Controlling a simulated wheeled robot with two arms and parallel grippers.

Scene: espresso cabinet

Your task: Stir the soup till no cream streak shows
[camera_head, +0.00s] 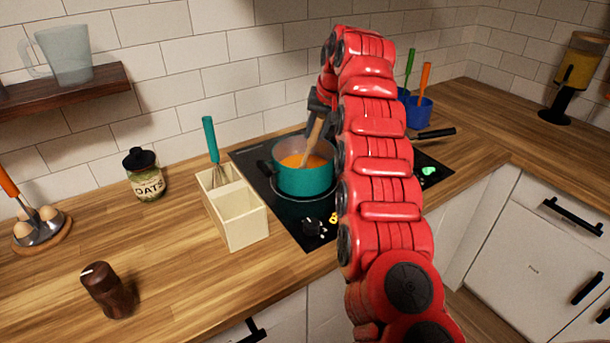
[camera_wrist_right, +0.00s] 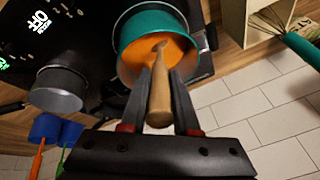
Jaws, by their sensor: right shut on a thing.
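The teal pot (camera_head: 303,182) stands on the black cooktop with orange soup (camera_head: 293,160) in it. The pot (camera_wrist_right: 125,28) and soup (camera_wrist_right: 135,62) also show in the wrist view. I make out no clear cream streak on the part of the soup that shows. My right gripper (camera_head: 318,108) is above the pot, shut on the handle of a wooden spoon (camera_head: 314,136). In the wrist view the gripper (camera_wrist_right: 160,85) has a finger on each side of the spoon handle (camera_wrist_right: 160,105). The spoon's lower end is down in the soup. My left gripper is out of view.
A cream utensil box (camera_head: 245,222) with a teal-handled whisk (camera_head: 211,140) stands left of the cooktop (camera_head: 262,160). A grey pan (camera_wrist_right: 58,90) sits beside the pot. Blue cups (camera_head: 419,113) hold utensils behind my arm. An oats jar (camera_head: 146,180) and brown shaker (camera_head: 105,290) stand left.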

